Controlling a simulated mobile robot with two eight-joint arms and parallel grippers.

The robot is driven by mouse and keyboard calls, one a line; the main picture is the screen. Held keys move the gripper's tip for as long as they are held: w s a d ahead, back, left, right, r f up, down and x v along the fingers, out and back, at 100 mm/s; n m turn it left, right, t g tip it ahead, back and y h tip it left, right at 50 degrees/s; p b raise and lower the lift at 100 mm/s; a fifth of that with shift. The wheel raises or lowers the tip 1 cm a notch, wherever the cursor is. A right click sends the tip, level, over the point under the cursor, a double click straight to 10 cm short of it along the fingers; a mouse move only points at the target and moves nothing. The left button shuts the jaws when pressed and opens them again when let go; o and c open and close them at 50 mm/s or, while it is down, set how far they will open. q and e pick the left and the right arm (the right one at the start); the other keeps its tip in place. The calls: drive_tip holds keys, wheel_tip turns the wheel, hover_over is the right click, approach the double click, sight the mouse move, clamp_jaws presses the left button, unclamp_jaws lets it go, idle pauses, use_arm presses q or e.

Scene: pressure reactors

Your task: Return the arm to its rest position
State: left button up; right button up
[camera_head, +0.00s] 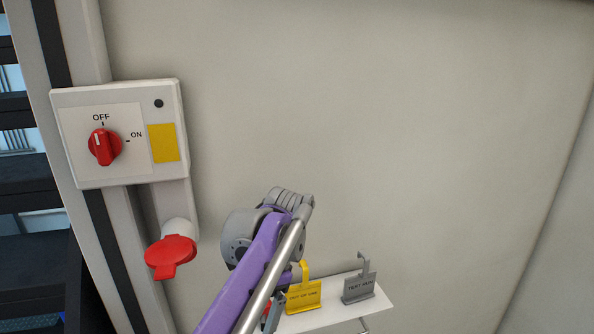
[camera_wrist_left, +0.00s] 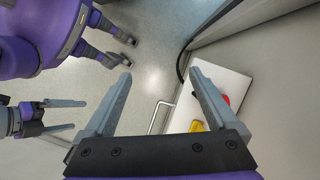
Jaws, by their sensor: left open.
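My left arm (camera_head: 250,265) rises from the bottom of the head view, its purple link and grey joint in front of the pale wall. My left gripper (camera_wrist_left: 160,73) is open and empty in the wrist view, its two grey fingers wide apart. In the head view it is mostly hidden behind the arm. My right gripper (camera_wrist_left: 66,116) shows at the left of the wrist view, its two fingers apart with nothing seen between them.
A white shelf (camera_head: 340,318) holds a yellow "OUT OF USE" tag (camera_head: 304,297), a grey "TEST RUN" tag (camera_head: 359,288) and a partly hidden red item (camera_wrist_left: 226,99). A switch box (camera_head: 75,172) has its red knob (camera_head: 104,147) at OFF, above a red cap (camera_head: 170,256). The upper wall is clear.

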use_arm(q)
drive_tip(key=s+a+f+n+t+h, duration=0.1)
drive_tip(key=s+a+f+n+t, duration=0.3)
drive_tip(key=s+f, duration=0.3)
drive_tip(key=s+a+f+n+t+h, duration=0.2)
drive_tip(key=s+a+f+n+t, duration=0.2)
drive_tip(key=f, duration=0.7)
drive_tip(key=s+a+n, duration=0.2)
drive_tip(key=s, duration=0.1)
drive_tip(key=shift+s+f, duration=0.4)
use_arm(e)
drive_tip(key=shift+w, duration=0.2)
